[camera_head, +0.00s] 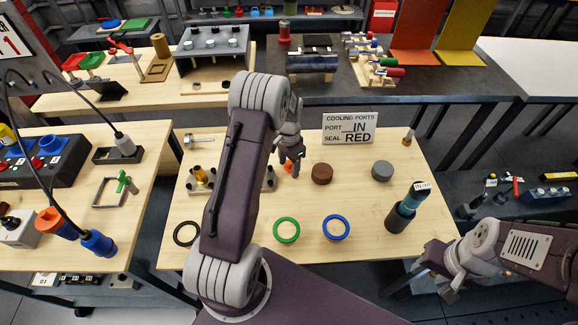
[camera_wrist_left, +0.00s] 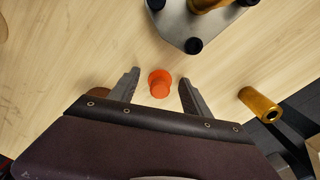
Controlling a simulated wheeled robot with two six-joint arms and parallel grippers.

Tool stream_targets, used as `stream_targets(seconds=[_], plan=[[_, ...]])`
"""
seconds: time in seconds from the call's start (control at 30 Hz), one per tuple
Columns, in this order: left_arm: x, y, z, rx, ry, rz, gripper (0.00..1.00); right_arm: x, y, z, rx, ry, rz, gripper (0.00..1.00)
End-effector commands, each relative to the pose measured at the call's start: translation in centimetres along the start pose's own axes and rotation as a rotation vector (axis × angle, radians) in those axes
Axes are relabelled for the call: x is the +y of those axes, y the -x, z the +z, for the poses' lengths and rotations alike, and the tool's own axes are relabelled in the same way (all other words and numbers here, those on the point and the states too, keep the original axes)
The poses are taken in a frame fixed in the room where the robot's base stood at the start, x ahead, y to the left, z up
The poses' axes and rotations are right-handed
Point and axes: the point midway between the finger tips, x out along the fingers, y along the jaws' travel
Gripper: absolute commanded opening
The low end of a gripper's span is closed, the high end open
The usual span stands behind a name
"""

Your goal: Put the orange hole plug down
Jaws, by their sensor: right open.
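The orange hole plug (camera_head: 288,168) is on or just above the light wood table, partly covered by my left gripper (camera_head: 291,157) in the head view. In the left wrist view the plug (camera_wrist_left: 160,83) sits between the two spread fingers of my left gripper (camera_wrist_left: 159,86), with a visible gap on each side. Whether it rests on the wood is hard to tell. My right gripper (camera_head: 435,277) is open and empty off the table's front right corner.
A brown disc (camera_head: 322,174) and a grey disc (camera_head: 382,170) lie right of the plug. Green (camera_head: 287,229) and blue (camera_head: 336,227) rings lie in front. A sign (camera_head: 349,128) stands behind. A metal plate (camera_wrist_left: 180,22) is close by.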

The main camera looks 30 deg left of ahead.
Motion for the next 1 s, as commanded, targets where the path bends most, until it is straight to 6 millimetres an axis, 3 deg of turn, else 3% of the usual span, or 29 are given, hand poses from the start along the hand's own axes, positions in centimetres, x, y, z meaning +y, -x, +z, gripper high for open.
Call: stream_targets(seconds=[0.03, 0.17, 0.2, 0.53, 0.77, 1.0], plan=[[0.0, 0.0, 0.0, 0.000, 0.000, 0.000, 0.41, 0.0, 0.0, 0.0, 0.000, 0.000, 0.000, 0.44], [0.0, 0.0, 0.0, 0.000, 0.000, 0.000, 0.05, 0.0, 0.0, 0.0, 0.000, 0.000, 0.000, 0.44], [0.0, 0.0, 0.0, 0.000, 0.000, 0.000, 0.00, 0.0, 0.0, 0.0, 0.000, 0.000, 0.000, 0.44], [0.0, 0.5, -0.1, 0.002, 0.000, -0.001, 0.00, 0.0, 0.0, 0.0, 0.000, 0.000, 0.000, 0.44], [-0.1, 4.2, -0.1, 0.004, 0.000, -0.003, 0.00, 0.0, 0.1, 0.0, 0.000, 0.000, 0.000, 0.44], [3.7, 7.4, -4.2, 0.004, -0.006, -0.002, 0.00, 0.0, 0.0, 0.0, 0.000, 0.000, 0.000, 0.44]])
